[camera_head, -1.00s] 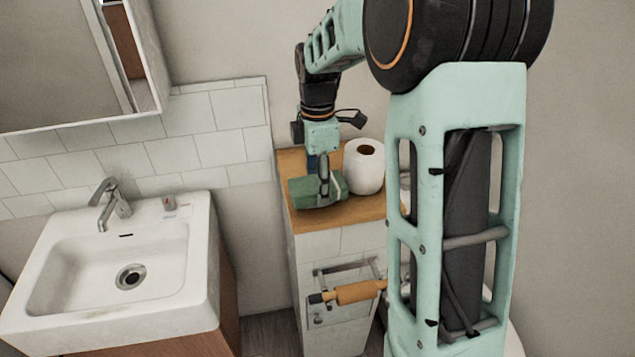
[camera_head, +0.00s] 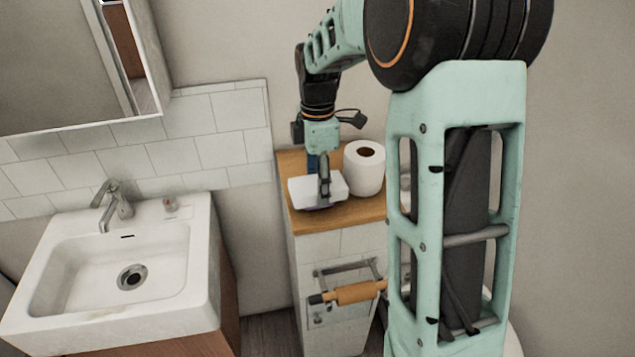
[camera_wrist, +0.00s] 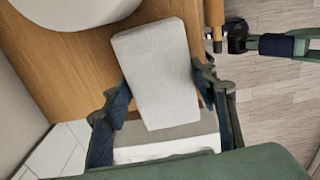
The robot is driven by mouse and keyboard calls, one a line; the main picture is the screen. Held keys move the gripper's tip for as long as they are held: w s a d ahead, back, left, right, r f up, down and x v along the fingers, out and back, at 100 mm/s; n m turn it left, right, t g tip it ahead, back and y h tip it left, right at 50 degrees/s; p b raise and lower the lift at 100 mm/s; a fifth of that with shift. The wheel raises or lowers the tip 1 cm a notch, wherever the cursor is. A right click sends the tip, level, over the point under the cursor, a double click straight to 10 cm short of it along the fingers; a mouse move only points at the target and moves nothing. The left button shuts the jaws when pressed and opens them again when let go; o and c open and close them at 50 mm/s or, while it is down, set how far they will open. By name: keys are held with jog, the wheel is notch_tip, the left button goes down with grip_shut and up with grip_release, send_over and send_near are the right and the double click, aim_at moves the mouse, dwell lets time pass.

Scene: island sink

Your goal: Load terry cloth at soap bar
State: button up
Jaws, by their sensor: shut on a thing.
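A white, finely textured block-shaped thing, perhaps the folded terry cloth (camera_head: 301,188), is at the wooden top of the narrow cabinet. My gripper (camera_head: 324,196) points down over it. In the wrist view the white cloth (camera_wrist: 158,75) lies between the two dark fingers of my gripper (camera_wrist: 163,93), which are shut on its sides. I cannot tell whether it touches the wood. A small item (camera_head: 171,204) on the sink's back rim is too small to identify as the soap bar.
A toilet roll (camera_head: 364,172) stands close right of the cloth on the cabinet top (camera_head: 350,214). A holder with an orange-brown roller (camera_head: 358,292) sticks out of the cabinet front. The white sink (camera_head: 75,255) with its tap (camera_head: 115,205) is at left, its basin empty.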

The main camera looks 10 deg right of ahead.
jog(key=shift+r+p, duration=2.35)
jog(key=shift+r, duration=0.85)
jog(key=shift+s+f, duration=0.1)
